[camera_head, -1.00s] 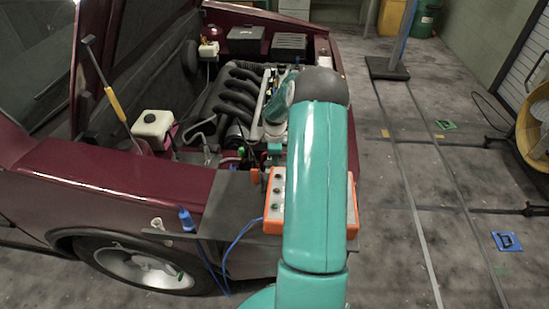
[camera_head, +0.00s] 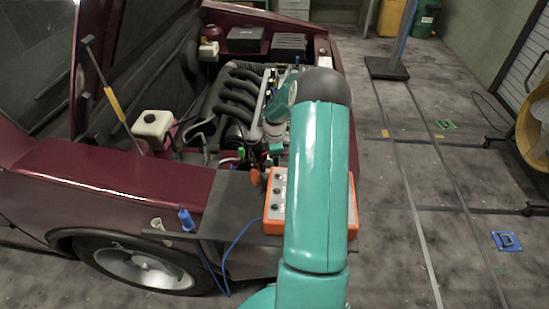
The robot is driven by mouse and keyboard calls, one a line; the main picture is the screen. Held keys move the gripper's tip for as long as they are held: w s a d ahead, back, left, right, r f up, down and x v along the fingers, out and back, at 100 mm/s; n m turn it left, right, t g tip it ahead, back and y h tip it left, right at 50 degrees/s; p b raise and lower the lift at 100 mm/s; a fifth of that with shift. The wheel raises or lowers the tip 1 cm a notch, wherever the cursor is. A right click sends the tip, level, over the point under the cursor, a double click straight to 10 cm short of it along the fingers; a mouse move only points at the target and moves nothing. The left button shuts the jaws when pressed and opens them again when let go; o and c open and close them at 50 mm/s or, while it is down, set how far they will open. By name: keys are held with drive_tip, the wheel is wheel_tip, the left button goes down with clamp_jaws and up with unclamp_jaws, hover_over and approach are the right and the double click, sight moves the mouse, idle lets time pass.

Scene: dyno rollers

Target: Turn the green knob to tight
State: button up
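A small upright green piece (camera_head: 241,153) shows at the near edge of the engine bay. I cannot tell whether it is the green knob or a clamp. An orange box (camera_head: 278,212) with small dark and greenish knobs on its pale face rests on the grey board, partly hidden behind my teal arm. My arm reaches over the box, and its far part bends down toward the engine's near right side. The end of my gripper (camera_head: 275,147) shows only as a small teal part above the box, right of the green piece. Its fingers cannot be made out.
A grey board (camera_head: 235,200) lies on the fender with a blue clamp (camera_head: 187,220) and blue cable. A stand (camera_head: 388,68) rises at the back right.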

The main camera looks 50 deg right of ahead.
wheel_tip(320, 180, up, 14)
drive_tip(key=shift+s+a, duration=0.15)
drive_tip(key=shift+s, duration=0.05)
idle(0.4)
drive_tip(key=shift+f, duration=0.1)
idle(0.4)
